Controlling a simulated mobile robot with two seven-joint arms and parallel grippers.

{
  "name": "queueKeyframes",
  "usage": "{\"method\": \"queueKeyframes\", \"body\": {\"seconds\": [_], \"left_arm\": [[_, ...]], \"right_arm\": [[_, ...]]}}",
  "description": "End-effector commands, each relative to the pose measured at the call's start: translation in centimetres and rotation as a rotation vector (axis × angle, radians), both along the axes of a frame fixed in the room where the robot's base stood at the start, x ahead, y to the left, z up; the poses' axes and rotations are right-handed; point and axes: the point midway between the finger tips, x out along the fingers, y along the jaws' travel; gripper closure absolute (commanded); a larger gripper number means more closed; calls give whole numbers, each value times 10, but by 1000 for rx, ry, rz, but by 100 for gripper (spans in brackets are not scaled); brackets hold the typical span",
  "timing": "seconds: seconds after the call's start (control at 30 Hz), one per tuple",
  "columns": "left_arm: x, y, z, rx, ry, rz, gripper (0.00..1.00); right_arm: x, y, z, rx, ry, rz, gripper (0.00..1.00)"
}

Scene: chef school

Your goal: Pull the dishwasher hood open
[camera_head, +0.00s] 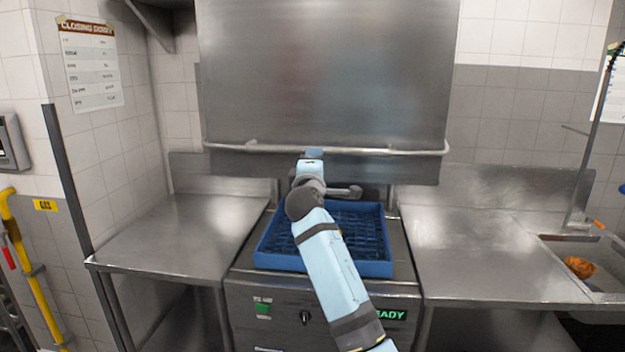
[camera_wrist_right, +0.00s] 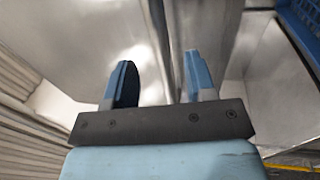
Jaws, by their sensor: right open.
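The steel dishwasher hood (camera_head: 325,75) is raised, its lower edge well above the blue dish rack (camera_head: 375,268) on the machine's base. A horizontal bar handle (camera_head: 400,152) runs across the hood's lower front. My right gripper (camera_head: 314,154) is at the handle's height, near its middle. In the right wrist view its two blue fingers (camera_wrist_right: 160,82) are apart, with steel surfaces beyond them. The handle cannot be made out clearly between the fingers, so contact cannot be told. My left gripper is out of view.
A bare steel counter (camera_head: 185,235) lies left of the machine, and another (camera_head: 490,260) lies right, leading to a sink (camera_head: 610,262) with an orange thing in it. A dark upright post (camera_head: 75,190) stands at the left counter. A yellow pipe (camera_head: 30,270) is at far left.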

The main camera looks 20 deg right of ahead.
Motion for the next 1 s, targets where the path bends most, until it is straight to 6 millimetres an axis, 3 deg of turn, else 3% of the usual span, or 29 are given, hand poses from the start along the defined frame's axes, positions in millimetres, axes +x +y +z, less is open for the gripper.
{"method": "queueKeyframes", "body": {"seconds": [0.1, 0.3, 0.87, 0.97, 1.0], "left_arm": [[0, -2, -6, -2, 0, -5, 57], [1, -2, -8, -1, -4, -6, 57], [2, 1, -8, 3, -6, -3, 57], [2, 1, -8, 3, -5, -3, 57], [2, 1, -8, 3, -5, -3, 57]], "right_arm": [[-20, 12, -7, 0, -1, 1, 49], [-38, 23, -9, 0, 0, 0, 49], [-42, 25, -10, 0, 0, 0, 49], [-43, 27, -25, 17, 10, 19, 49], [-45, 28, -39, 35, 19, 39, 49]]}}
